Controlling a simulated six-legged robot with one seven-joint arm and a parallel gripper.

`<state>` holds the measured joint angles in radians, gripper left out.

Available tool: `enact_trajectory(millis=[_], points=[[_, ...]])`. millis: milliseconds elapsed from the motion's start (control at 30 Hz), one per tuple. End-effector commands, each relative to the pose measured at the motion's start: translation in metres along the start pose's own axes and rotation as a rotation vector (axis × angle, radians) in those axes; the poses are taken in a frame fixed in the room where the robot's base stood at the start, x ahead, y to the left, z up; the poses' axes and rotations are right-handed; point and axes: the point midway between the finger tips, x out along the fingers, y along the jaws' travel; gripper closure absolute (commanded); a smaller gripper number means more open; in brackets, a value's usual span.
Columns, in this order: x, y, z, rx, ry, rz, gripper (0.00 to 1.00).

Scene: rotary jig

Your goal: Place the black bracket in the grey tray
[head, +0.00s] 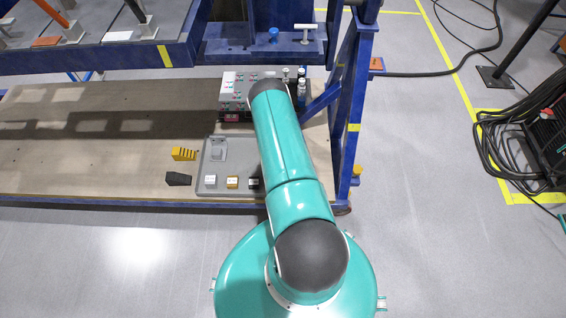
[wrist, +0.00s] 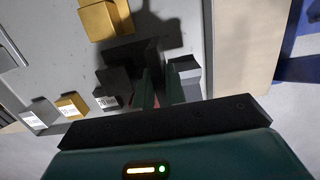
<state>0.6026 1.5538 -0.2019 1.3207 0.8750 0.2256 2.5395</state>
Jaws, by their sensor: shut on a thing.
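My gripper (wrist: 158,92) is shut on the black bracket (wrist: 128,54), a dark piece just beyond the fingertips in the wrist view. The bracket is over the grey tray; its dark outline merges with shadow, so I cannot tell whether it touches the floor. The grey tray (head: 208,172) lies at the table's near edge, and its floor shows in the wrist view (wrist: 62,62). In the head view my arm hides the gripper, the held bracket and the tray's right part.
In the tray are a grey bracket (head: 218,149), a yellow bracket (wrist: 105,18) and small blocks in white (head: 210,180), yellow (head: 232,182) and black (head: 254,183). Left of it lie a yellow ribbed piece (head: 184,153) and a black wedge (head: 178,179). A blue frame (head: 349,125) stands right.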

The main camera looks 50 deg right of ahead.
Motion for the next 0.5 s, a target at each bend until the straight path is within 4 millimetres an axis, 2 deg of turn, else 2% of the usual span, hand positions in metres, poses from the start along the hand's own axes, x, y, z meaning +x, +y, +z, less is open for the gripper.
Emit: enact_trajectory(millis=[100,200,500], points=[[0.019,0.0,-0.003,0.0,0.001,0.0,1.0],[0.03,0.0,-0.004,-0.001,0.001,0.0,1.0],[0.033,0.0,-0.004,0.0,0.0,0.0,1.0]])
